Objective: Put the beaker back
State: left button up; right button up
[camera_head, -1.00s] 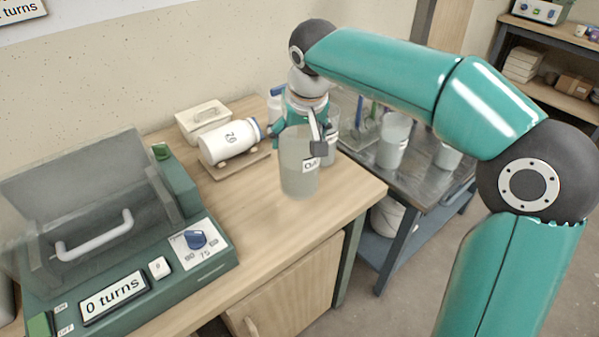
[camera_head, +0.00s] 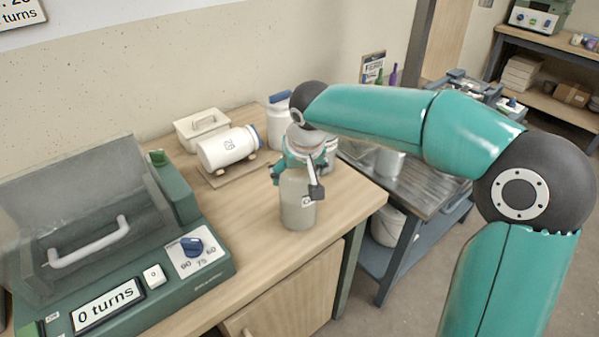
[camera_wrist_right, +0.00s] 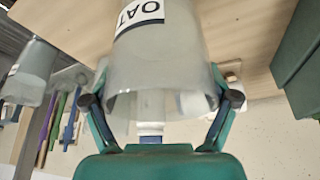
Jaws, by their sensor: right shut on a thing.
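The beaker (camera_head: 297,210) is a tall, translucent grey vessel with a white label. In the right wrist view the beaker (camera_wrist_right: 160,60) shows its label, which reads "OAT". My right gripper (camera_head: 301,178) is shut on the beaker, with a finger on each side of its wall. The beaker is upright over the front right part of the wooden worktop (camera_head: 255,240). I cannot tell whether its base touches the wood. My left gripper is not in view.
A green machine (camera_head: 150,285) reading "0 turns" fills the left. Another white jar (camera_head: 279,120) stands behind my gripper. A metal-topped trolley (camera_head: 410,185) is at right.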

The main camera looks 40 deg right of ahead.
jog(key=o, duration=1.6)
jog(key=shift+r, duration=0.1)
jog(key=p+v, duration=0.1)
jog(key=v, duration=1.1)
jog(key=shift+s+p, duration=0.1)
jog(key=shift+p, duration=0.25)
